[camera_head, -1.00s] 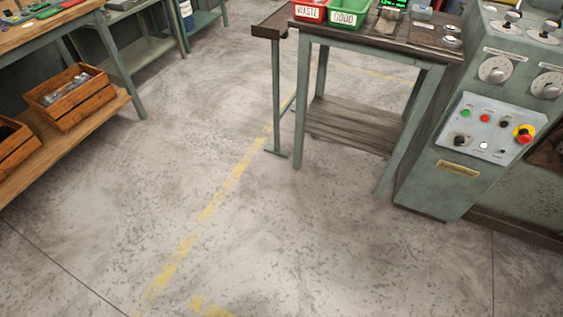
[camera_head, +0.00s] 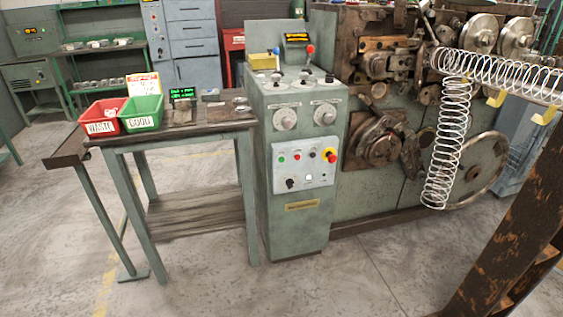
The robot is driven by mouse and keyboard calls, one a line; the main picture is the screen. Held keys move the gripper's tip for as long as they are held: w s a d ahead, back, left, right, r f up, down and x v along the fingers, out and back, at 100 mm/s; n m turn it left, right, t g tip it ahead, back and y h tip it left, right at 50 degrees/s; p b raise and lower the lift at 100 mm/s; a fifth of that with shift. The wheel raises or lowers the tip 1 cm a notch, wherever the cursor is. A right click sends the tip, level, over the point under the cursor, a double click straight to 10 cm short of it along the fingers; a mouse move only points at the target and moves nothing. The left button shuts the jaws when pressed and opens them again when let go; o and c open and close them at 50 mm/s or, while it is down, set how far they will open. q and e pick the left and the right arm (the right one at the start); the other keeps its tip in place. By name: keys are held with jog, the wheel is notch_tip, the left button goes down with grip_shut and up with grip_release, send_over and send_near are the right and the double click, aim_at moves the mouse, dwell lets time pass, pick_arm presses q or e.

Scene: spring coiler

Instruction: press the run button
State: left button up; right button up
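A light grey button panel (camera_head: 318,173) is on the front of the green control cabinet (camera_head: 300,225), near the middle of the view. On its top row are a small green button (camera_head: 282,158), a red one (camera_head: 297,156) and a dark one (camera_head: 312,154). A red emergency stop on a yellow ring (camera_head: 330,155) is at the right. Below are a black selector knob (camera_head: 290,183) and a small white button or lamp (camera_head: 309,177). The button labels are too small to read. Neither of my grippers is in view.
Left of the cabinet stands a side table (camera_head: 200,135) with a red WASTE bin (camera_head: 102,118) and a green GOOD bin (camera_head: 141,113). The coiling machine (camera_head: 385,190) with large springs (camera_head: 447,150) is to the right. A rusty brown frame (camera_head: 515,240) fills the lower right. Floor in front is clear.

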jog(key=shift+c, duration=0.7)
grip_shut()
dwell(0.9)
